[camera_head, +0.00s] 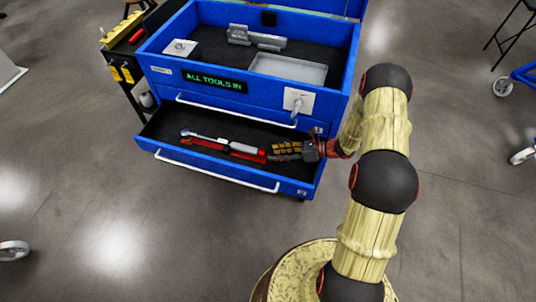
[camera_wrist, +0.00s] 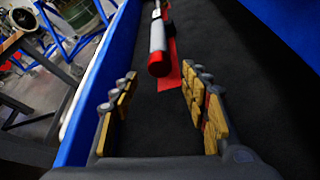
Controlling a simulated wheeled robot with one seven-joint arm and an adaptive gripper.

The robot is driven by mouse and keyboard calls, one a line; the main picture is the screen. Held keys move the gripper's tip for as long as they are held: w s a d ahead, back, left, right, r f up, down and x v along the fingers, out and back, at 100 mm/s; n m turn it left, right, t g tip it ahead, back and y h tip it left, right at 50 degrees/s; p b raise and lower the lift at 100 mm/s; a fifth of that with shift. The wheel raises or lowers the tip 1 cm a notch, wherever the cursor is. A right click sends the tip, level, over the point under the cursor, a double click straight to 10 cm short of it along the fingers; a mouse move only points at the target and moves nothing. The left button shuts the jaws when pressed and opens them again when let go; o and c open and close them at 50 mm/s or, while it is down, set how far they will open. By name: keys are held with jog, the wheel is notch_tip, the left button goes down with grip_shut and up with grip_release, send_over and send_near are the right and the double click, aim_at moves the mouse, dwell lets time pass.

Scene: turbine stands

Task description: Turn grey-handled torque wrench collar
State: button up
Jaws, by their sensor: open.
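The grey-handled torque wrench (camera_head: 238,146) lies in the open lower drawer, its ratchet head to the left and its red handle end to the right. In the wrist view the grey handle (camera_wrist: 157,36) points away from me, with its red end nearest. My gripper (camera_head: 274,151) is inside the drawer at the handle end of the wrench. The wrist view shows my gripper (camera_wrist: 160,80) open and empty, with the red end between and just beyond its fingertips. I cannot make out a separate collar line.
Flat red patches (camera_wrist: 171,75) lie under the wrench. The blue drawer wall (camera_wrist: 105,70) runs close along the left finger in the wrist view.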

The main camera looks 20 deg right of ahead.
aim_at(265, 154)
jog(key=shift+b+x, duration=0.35)
jog(key=shift+x, duration=1.85)
jog(key=shift+c, duration=0.2)
jog(key=c, duration=1.1)
